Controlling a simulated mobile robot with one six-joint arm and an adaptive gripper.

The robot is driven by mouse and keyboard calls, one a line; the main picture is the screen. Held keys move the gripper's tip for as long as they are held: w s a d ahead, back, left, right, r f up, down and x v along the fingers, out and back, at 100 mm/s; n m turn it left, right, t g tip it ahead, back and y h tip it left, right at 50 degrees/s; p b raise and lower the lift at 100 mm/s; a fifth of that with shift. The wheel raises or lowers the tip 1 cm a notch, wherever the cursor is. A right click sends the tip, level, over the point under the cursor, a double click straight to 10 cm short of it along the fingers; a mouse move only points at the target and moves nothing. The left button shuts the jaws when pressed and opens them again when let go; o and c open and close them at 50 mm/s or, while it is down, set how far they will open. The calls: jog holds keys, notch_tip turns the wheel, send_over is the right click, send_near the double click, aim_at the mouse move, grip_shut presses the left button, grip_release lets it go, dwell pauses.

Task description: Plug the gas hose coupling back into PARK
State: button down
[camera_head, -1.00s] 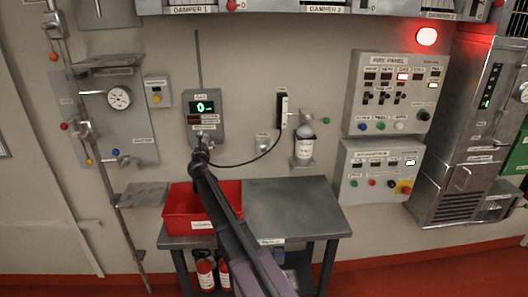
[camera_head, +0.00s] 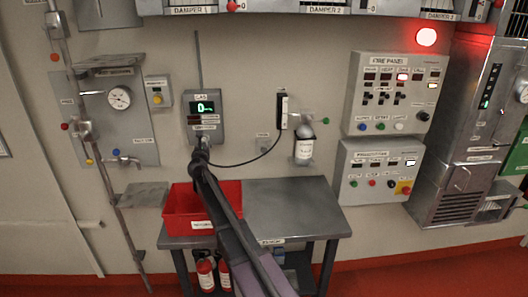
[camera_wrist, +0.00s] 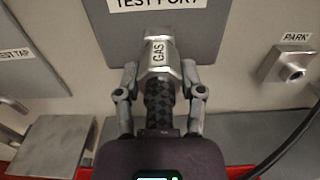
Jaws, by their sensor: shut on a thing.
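The gas hose coupling (camera_wrist: 158,55) is a silver fitting labelled GAS with a dark knurled grip. My gripper (camera_wrist: 159,97) is shut on it, with one finger on each side. The coupling's far end meets the grey gas box just below the TEST PORT label (camera_wrist: 157,4); I cannot tell whether it is seated there. The PARK socket (camera_wrist: 291,67) is a silver fitting with an open hole, on the wall to the right.
A black hose (camera_head: 245,161) loops from the coupling to a wall unit (camera_head: 282,108); it also crosses the lower right wrist view (camera_wrist: 283,147). Below are a red bin (camera_head: 178,213) and a grey table (camera_head: 290,205). The wall between the gas box and PARK looks clear.

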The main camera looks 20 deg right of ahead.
jog(key=shift+v, duration=1.15)
jog(key=shift+s+a, duration=0.2)
jog(key=shift+s, duration=0.45)
dwell(1.0)
jog(key=shift+v, duration=2.3)
jog(key=shift+a, duration=0.1)
